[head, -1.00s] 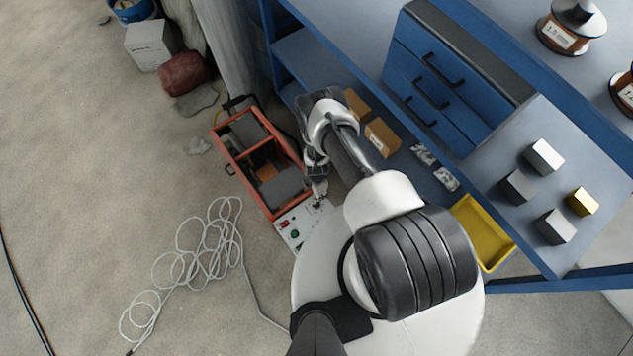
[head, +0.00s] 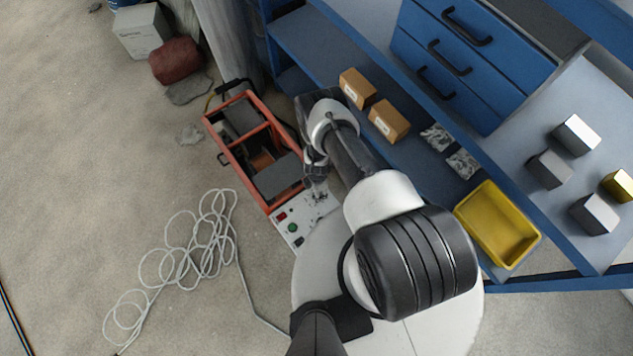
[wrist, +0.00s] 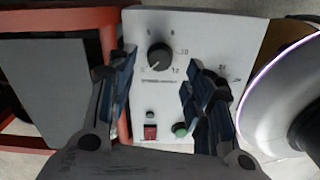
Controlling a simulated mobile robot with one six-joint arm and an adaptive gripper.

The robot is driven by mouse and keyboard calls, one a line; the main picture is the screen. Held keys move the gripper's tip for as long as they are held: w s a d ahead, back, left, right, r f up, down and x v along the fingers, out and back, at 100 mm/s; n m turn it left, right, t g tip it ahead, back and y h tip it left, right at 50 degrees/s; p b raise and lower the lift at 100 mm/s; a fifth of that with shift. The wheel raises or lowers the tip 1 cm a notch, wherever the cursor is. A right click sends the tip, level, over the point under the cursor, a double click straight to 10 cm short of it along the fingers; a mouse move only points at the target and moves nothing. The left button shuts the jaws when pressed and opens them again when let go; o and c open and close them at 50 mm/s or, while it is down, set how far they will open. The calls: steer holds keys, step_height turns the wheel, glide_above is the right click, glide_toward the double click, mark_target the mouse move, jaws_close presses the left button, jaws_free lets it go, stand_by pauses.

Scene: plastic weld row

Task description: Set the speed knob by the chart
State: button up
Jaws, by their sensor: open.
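A light grey control panel (wrist: 220,25) sits at the end of an orange-framed machine and fills the middle of the wrist view. It also shows in the head view (head: 286,225). The black speed knob (wrist: 159,57) stands on it inside a printed number scale, with a white pointer mark toward its lower left. My gripper (wrist: 165,80) is open, with its two fingers on either side of the knob in the picture. I cannot tell whether a finger touches it. In the head view my gripper (head: 318,190) is over the panel. I cannot make out a chart.
A red switch (wrist: 150,132) and a green button (wrist: 180,130) sit below the knob. The orange machine frame (head: 235,150) is alongside. A blue bench with a yellow tray (head: 487,250) stands to the right. A white cable (head: 190,255) lies coiled on the floor.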

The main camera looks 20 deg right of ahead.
steer(key=shift+f+b, duration=1.8)
steer(key=shift+f, duration=0.45)
steer(key=shift+c, duration=0.3)
steer(key=c, duration=1)
